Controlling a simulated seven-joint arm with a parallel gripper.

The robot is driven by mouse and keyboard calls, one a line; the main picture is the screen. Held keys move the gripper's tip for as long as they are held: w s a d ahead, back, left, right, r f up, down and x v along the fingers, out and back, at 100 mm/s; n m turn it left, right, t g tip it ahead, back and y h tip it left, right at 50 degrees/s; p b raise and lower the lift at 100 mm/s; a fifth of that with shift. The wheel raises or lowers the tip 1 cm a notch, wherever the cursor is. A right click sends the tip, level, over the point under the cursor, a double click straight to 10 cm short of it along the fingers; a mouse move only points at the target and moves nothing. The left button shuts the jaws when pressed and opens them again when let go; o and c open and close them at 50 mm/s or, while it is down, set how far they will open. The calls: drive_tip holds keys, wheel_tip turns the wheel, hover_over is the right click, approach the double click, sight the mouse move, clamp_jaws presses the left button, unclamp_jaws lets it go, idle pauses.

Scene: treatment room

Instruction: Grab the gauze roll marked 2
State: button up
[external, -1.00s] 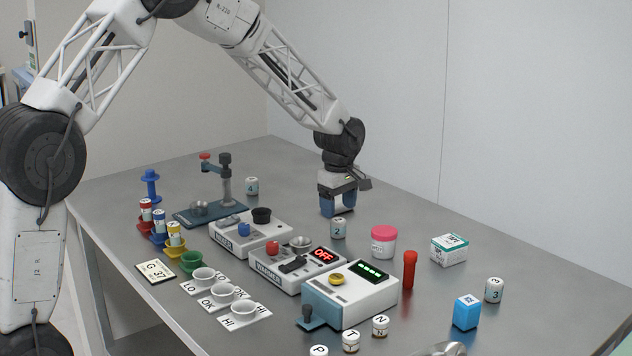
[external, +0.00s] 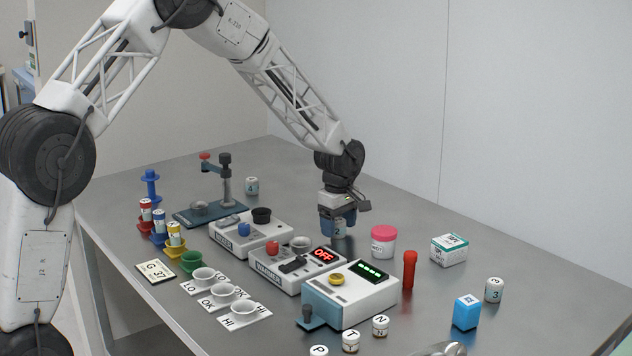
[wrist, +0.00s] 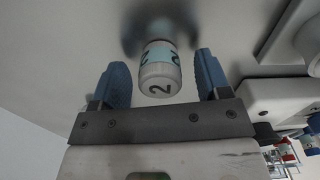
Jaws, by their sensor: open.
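The gauze roll marked 2 (external: 339,229) stands upright on the grey table, white with a pale blue band. In the wrist view the roll (wrist: 160,72) shows its white end with the number 2, between the two blue fingers. My gripper (external: 338,226) is lowered at the roll, with its fingers on either side of it. In the wrist view my gripper (wrist: 157,80) is open, with a gap between the roll and each finger. Other rolls marked 4 (external: 252,186) and 3 (external: 494,290) stand apart on the table.
A pink-lidded jar (external: 384,242) stands just right of my gripper. A white device with a red OFF display (external: 297,268) is in front. A red tube (external: 409,270), a white-green box (external: 449,250) and a blue box (external: 467,312) are farther right.

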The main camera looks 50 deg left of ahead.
sight(338, 220)
drive_tip(key=shift+f, duration=0.3)
drive_tip(key=shift+c, duration=0.3)
drive_tip(key=c, duration=0.9)
drive_tip(key=shift+r, duration=0.2)
drive_tip(key=shift+c, duration=0.2)
drive_tip(key=shift+r, duration=4.8)
